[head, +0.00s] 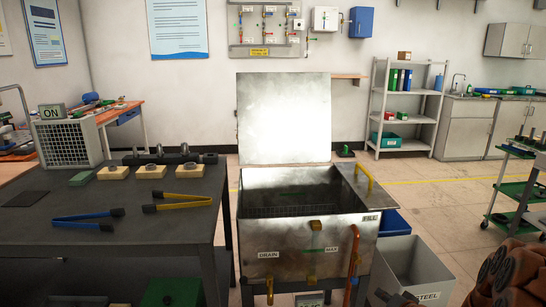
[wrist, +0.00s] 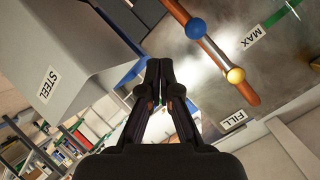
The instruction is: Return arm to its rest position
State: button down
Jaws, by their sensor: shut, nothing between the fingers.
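My gripper (wrist: 158,68) is shut and empty in the wrist view, its two dark fingers together at the tips. The metal tank (head: 300,262) stands open in the middle of the head view, lid (head: 284,118) raised upright. The tank's front with its MAX and FILL labels (wrist: 207,75) is at the right of the wrist view, apart from the fingers as far as I can tell.
A grey bin (head: 405,262) labelled STEEL stands right of the tank; it also fills the upper left of the wrist view (wrist: 75,50). An orange pipe (head: 354,262) runs down the tank's front. A dark table (head: 110,232) with tongs is at left.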

jog(key=s+a+r+n+g+h, duration=0.15)
jog(key=s+a+r+g, duration=0.4)
jog(key=s, duration=0.95)
jog(key=s+a+r+n+g, duration=0.3)
jog(key=s+a+r+g, duration=0.25)
jog(key=s, duration=0.85)
jog(key=s+a+r+n+g+h, duration=0.1)
jog(key=s+a+r+n+g, duration=0.35)
jog(key=s, duration=1.05)
notch_tip(320, 180, up, 18)
jog(key=w+m+p, duration=0.1)
jog(key=p, duration=1.4)
jog(key=shift+w+a+m+t, duration=0.25)
jog(key=shift+m+t, duration=0.15)
jog(key=shift+t, duration=0.05)
jog(key=shift+f, duration=0.15)
dwell(0.7)
